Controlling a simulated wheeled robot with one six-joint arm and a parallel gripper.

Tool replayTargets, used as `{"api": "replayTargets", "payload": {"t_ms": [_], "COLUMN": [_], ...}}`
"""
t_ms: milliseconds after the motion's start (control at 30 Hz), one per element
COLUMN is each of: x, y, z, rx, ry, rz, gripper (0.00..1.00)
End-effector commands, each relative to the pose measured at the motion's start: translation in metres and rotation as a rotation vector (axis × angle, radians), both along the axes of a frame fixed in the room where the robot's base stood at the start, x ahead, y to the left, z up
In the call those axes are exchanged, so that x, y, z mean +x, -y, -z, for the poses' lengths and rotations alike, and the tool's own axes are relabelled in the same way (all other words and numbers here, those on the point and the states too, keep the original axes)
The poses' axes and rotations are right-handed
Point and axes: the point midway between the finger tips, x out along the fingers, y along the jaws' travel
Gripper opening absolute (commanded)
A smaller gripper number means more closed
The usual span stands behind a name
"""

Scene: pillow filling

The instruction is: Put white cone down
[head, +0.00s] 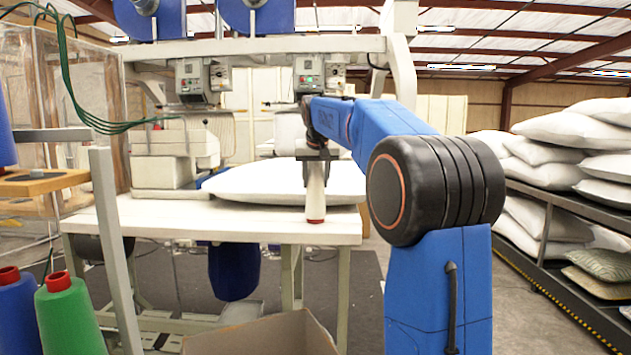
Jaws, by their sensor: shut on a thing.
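The white cone (315,190) is upright, with a red tip or base (315,221) at its lower end. My gripper (316,162) is shut on its upper part from above. The cone is over the front edge area of the white worktable (180,222), in front of a white pillow (245,183). Its lower end overlaps the tabletop in the picture. I cannot tell whether it touches the table or hangs just above it.
Blue and green thread cones (68,318) stand at the lower left, near a wooden holder (45,181). An open cardboard box (265,335) is below the table's front. Shelves of pillows (570,150) stand at the right. The tabletop's left front is clear.

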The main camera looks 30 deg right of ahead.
Motion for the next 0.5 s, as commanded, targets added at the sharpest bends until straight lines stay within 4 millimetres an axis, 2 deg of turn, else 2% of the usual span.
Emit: {"api": "replayTargets", "payload": {"t_ms": [67, 100, 167, 500], "x": [0.0, 0.0001, 0.0001, 0.0], "y": [0.0, 0.0, 0.0001, 0.0], "z": [0.0014, 0.0014, 0.0013, -0.0007], "rx": [0.0, 0.0, 0.0, 0.0], "ry": [0.0, 0.0, 0.0, 0.0], "rz": [0.0, 0.0, 0.0, 0.0], "gripper": [0.19, 0.5, 0.61, 0.61]}}
